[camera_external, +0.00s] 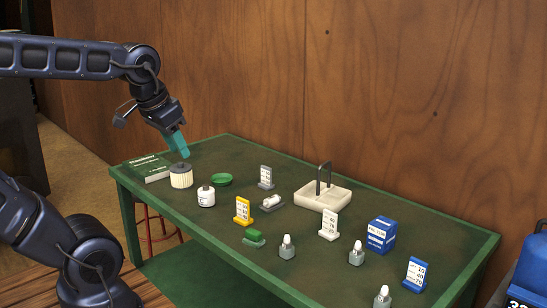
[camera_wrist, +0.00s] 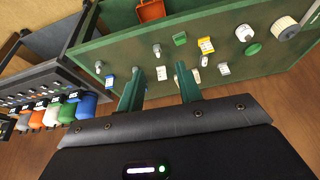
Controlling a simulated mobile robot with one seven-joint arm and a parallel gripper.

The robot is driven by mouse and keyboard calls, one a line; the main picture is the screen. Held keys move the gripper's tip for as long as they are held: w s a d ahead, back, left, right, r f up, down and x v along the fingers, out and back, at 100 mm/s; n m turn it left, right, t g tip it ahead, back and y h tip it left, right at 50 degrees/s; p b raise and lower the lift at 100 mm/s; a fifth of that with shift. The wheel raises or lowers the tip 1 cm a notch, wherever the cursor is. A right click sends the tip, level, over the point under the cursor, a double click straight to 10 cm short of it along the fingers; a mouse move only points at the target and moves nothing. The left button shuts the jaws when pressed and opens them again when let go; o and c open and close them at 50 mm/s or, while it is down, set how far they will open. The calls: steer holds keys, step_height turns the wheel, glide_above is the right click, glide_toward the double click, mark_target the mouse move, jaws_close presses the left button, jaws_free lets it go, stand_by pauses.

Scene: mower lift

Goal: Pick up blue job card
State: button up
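The blue job card (camera_external: 415,274) stands upright at the near right end of the green bench, with white numbers on its face. In the wrist view a small blue thing, probably this card (camera_wrist: 109,81), shows left of the left finger. My gripper (camera_external: 180,145) is over the far left end of the bench, above the pleated filter and far from the card. In the wrist view my gripper (camera_wrist: 160,88) has its two teal fingers wide apart, with nothing held between them.
A blue box (camera_external: 381,235) and small grey-based bottles (camera_external: 356,253) stand near the card. A white card (camera_external: 329,224), yellow card (camera_external: 242,210), grey card (camera_external: 266,176), handled tray (camera_external: 338,197) and filter (camera_external: 181,176) share the bench (camera_external: 225,238). A wooden wall rises behind.

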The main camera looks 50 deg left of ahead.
steer(key=w+d+m+g, duration=0.1)
steer(key=w+d+m, duration=0.2)
steer(key=w, duration=0.4)
steer(key=w+d+m, duration=0.2)
steer(key=w+d, duration=0.2)
steer(key=w, duration=0.3)
steer(key=m+g+h, duration=0.4)
steer(key=m+h, duration=0.1)
steer(key=m, duration=0.8)
glide_above(417, 281)
steer(key=a, duration=0.6)
step_height(417, 281, down, 27)
steer(key=x, duration=1)
steer(key=shift+w+a+f, duration=0.1)
steer(key=shift+w+f, duration=0.15)
steer(key=shift+f, duration=0.1)
steer(key=shift+y, duration=0.3)
jaws_close()
